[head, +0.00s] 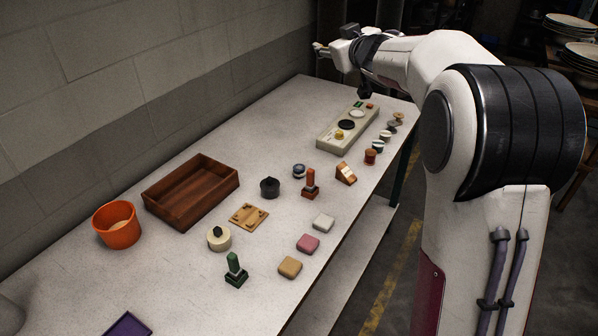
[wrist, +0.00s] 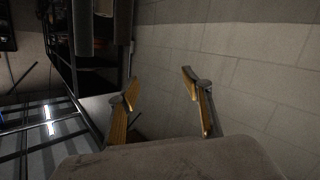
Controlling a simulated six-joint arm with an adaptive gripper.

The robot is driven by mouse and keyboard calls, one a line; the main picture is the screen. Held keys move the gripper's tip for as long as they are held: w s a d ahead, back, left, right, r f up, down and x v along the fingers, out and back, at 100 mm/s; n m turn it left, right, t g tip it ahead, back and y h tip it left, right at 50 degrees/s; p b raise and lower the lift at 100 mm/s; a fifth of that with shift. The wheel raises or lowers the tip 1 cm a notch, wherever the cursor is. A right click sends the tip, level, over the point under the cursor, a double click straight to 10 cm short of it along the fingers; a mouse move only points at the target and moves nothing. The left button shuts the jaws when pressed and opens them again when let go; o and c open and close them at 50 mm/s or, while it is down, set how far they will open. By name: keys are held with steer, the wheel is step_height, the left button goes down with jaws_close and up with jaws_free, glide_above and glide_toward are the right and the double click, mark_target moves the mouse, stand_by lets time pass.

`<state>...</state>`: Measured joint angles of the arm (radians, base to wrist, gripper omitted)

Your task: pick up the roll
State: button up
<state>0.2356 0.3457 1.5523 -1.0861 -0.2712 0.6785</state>
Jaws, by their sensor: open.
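A short cream cylinder (head: 219,239) with a dark knob-like top stands on the table in the front middle; it looks most like the roll, but I cannot be sure. Several small spools (head: 370,157) in brown, white and grey stand in a row along the table's right edge. My gripper (head: 320,48) is at the far end, raised above the table and well away from both. In the wrist view its two fingers (wrist: 160,87) are apart with nothing between them, facing the block wall. No roll shows in the wrist view.
A brown wooden tray (head: 148,194) and an orange pot (head: 117,226) stand at the left. A beige panel with buttons (head: 332,138) lies near the far end. Stamps, pads and small blocks crowd the middle. The block wall (head: 130,80) runs along the left.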

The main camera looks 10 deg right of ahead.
steer(key=w+a+f+n+y, duration=0.1)
steer(key=w+f+n+y, duration=0.2)
steer(key=w+f, duration=0.3)
steer(key=n+g+y, duration=0.4)
steer(key=g+y, duration=0.3)
steer(key=g, duration=0.2)
glide_toward(301, 168)
steer(key=x, duration=0.3)
steer(key=shift+x, duration=1.25)
steer(key=shift+w, duration=0.1)
steer(key=shift+x, duration=2.55)
